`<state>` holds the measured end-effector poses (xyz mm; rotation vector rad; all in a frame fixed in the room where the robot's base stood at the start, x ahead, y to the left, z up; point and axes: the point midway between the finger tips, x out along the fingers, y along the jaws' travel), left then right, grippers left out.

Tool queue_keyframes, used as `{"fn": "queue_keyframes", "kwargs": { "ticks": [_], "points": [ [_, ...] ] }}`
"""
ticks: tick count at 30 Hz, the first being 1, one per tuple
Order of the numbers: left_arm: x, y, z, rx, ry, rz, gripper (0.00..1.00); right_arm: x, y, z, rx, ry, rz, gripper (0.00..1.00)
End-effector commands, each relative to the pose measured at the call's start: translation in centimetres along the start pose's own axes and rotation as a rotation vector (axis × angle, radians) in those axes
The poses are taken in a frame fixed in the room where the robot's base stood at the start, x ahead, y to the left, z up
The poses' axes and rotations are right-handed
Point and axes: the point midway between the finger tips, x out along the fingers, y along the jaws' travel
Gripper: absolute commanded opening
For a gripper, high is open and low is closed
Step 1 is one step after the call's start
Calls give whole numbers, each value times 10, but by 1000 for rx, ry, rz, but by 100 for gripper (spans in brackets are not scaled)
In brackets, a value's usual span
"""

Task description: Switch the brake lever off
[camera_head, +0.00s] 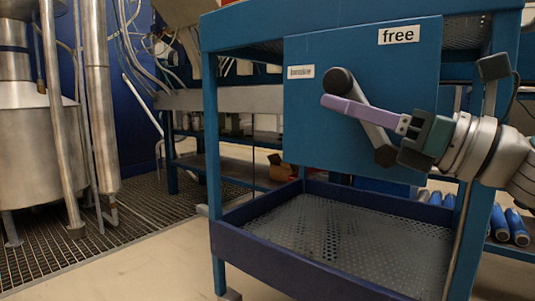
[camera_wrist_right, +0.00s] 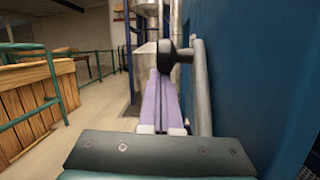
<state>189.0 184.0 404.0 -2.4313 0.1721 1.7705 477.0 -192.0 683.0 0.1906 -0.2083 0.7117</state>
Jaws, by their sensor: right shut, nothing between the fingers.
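The brake lever (camera_head: 372,122) is a grey bar on a blue panel (camera_head: 420,75). Its dark pivot is at the lower right, and its round black knob (camera_head: 340,80) is at the upper left, near a small white label (camera_head: 300,72). My right gripper (camera_head: 328,101) has purple fingers, which are shut and empty. They cross in front of the bar just below the knob. In the right wrist view the fingers (camera_wrist_right: 160,78) lie left of the bar (camera_wrist_right: 201,90), with the knob (camera_wrist_right: 167,56) close to their tips. I cannot tell whether they touch it. My left gripper is not in view.
A "free" label (camera_head: 398,34) is at the panel's upper right. A blue-framed bench with a perforated tray (camera_head: 330,235) stands below the panel. Metal tanks and pipes (camera_head: 100,100) are at the left. Floor (camera_head: 150,255) is clear in front. A wooden crate (camera_wrist_right: 35,100) shows in the wrist view.

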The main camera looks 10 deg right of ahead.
Motion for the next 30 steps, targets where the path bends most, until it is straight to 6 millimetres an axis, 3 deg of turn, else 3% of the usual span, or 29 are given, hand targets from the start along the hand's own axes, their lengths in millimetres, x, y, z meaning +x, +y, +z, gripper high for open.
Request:
{"fn": "queue_keyframes", "kwargs": {
  "ticks": [1, 5, 15, 30],
  "points": [
    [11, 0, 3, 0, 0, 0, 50, -3, 0, -2, 3, -50, 3, 0],
    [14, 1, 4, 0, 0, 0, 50, -9, 1, 9, -1, -166, 16, 0],
    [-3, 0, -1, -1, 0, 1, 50, -25, 4, 26, -6, -150, 17, 0],
    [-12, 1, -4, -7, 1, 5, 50, -35, 4, 26, -6, -147, 18, 0]
  ]
}}
